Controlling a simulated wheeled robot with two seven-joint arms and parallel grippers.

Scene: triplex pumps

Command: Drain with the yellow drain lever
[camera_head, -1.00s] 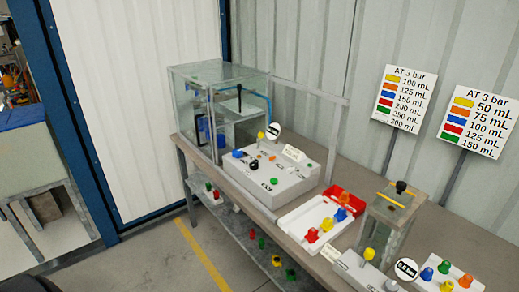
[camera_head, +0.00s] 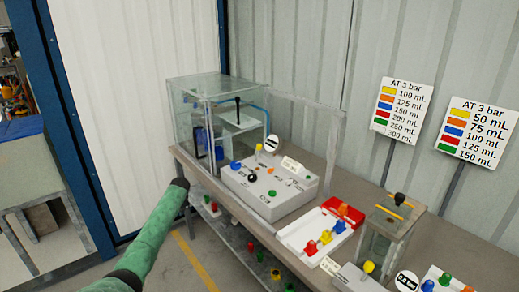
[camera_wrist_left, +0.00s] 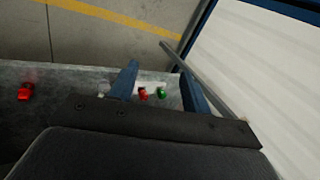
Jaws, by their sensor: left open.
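A yellow knob or lever (camera_head: 258,148) stands at the back of the grey pump panel (camera_head: 290,203), beside a round gauge (camera_head: 272,142). Another yellow knob (camera_head: 369,267) stands on a smaller grey box (camera_head: 355,282) at the front right. I cannot tell from labels which is the drain lever. My green left arm (camera_head: 150,240) reaches up from the lower left, its dark end left of the bench edge. In the left wrist view my left gripper (camera_wrist_left: 160,88) is open and empty, its two blue fingers apart. My right gripper is out of view.
A glass tank (camera_head: 215,105) stands behind the panel. A white tray (camera_head: 300,238) with coloured knobs and a red bin (camera_head: 346,212) are to its right. A second clear tank (camera_head: 385,235) follows. The lower shelf (camera_head: 225,228) holds coloured parts. Two volume charts stand behind.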

